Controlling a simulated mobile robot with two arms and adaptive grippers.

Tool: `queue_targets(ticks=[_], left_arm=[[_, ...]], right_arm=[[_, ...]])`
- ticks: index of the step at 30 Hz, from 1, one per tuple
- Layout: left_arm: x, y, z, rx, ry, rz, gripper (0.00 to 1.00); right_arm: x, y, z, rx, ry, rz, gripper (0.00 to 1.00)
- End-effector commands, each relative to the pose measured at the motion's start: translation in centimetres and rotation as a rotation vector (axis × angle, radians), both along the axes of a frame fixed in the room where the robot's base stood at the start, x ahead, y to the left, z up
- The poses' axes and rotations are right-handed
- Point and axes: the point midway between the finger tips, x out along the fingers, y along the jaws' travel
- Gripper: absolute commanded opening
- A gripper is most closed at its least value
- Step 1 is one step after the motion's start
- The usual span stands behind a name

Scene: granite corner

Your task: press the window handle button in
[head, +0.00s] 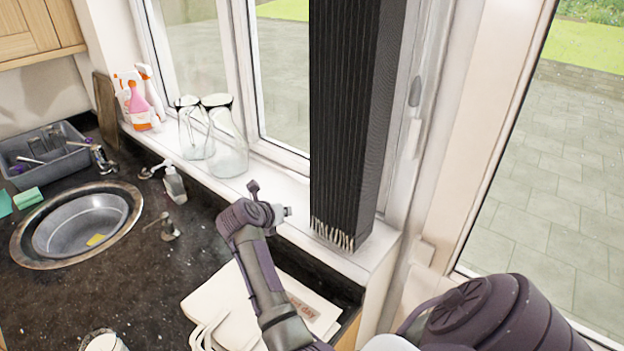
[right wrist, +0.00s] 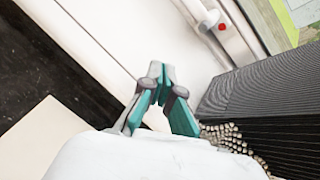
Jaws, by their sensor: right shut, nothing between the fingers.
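The window handle's red button (right wrist: 222,27) is small and round, on a white handle fitting (right wrist: 205,14) on the window frame in the right wrist view. I cannot make it out in the head view. My right gripper (right wrist: 161,72) is shut and empty, its teal fingers meeting at the tips above the white sill. The button is beyond the fingertips, up and to the right in that view, clearly apart from them. In the head view my right gripper (head: 286,211) is small, above the sill edge left of the dark blind. My left gripper is not in view.
The dark pleated blind (head: 345,110) hangs close to the right of my right gripper. Glass jars (head: 227,140) and spray bottles (head: 140,98) stand left on the sill (head: 290,200). A soap bottle (head: 174,184), sink (head: 80,222) and dish rack (head: 45,155) are further left.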

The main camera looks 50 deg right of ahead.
Motion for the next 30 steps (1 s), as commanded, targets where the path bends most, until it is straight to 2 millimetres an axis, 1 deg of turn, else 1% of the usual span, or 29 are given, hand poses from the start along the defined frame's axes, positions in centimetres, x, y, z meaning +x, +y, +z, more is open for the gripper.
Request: queue_targets(ticks=[1, 9, 15, 21, 30], left_arm=[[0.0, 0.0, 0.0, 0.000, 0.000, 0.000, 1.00], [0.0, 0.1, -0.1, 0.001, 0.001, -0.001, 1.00], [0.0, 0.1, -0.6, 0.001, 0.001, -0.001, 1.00], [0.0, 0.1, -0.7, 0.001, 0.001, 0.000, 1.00], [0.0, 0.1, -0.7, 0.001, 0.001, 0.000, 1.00]], right_arm=[[0.0, -0.8, 0.1, -0.003, 0.000, -0.003, 0.00], [0.3, -4.7, 0.1, -0.004, 0.000, -0.002, 0.00], [0.5, -6.7, 0.0, -0.002, -0.001, -0.002, 0.00], [0.6, -7.5, 0.0, -0.002, -0.001, -0.001, 0.00], [0.6, -7.6, 0.1, -0.002, -0.001, 0.000, 0.00]])
